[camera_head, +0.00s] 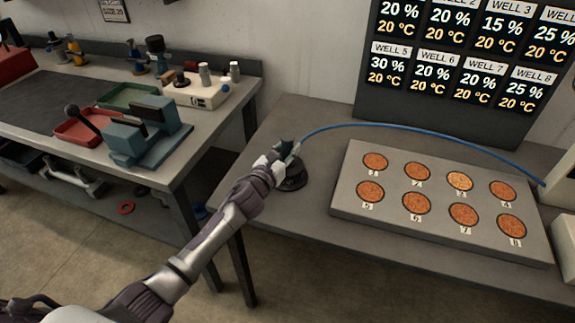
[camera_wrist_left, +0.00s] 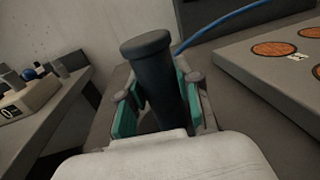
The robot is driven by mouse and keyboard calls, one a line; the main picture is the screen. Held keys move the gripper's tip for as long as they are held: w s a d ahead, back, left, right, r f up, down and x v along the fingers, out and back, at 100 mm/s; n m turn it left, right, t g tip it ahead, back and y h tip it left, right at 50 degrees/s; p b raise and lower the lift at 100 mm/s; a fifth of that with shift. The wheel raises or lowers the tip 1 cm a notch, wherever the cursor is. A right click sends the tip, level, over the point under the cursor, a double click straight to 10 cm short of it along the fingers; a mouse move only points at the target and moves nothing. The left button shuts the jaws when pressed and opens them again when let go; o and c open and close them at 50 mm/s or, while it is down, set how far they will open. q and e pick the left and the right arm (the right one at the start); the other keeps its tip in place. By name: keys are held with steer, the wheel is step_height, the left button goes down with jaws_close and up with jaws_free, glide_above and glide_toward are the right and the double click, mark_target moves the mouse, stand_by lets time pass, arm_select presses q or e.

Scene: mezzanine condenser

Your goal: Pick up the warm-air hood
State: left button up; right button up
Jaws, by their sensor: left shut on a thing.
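The warm-air hood is a dark piece with a round, wide base (camera_head: 292,181) on the grey bench top, left of the well plate. Its upright dark handle with a flared top (camera_wrist_left: 150,62) fills the middle of the left wrist view. A blue hose (camera_head: 400,126) runs from the hood to the right. My left gripper (camera_head: 287,151) is shut on the handle, with a green-padded finger on each side of it. The gripper partly covers the hood in the head view. I cannot tell whether the base touches the bench. My right gripper is not in view.
A grey plate (camera_head: 393,212) with several numbered orange-brown wells lies to the right. A dark display board (camera_head: 440,112) stands behind it, listing percentages and 20 °C. A pale box (camera_head: 562,180) stands at the right edge. A cluttered workbench (camera_head: 215,133) is on the left, across a gap.

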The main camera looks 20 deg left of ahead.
arm_select(q)
jaws_close()
steer(key=shift+r, duration=0.2)
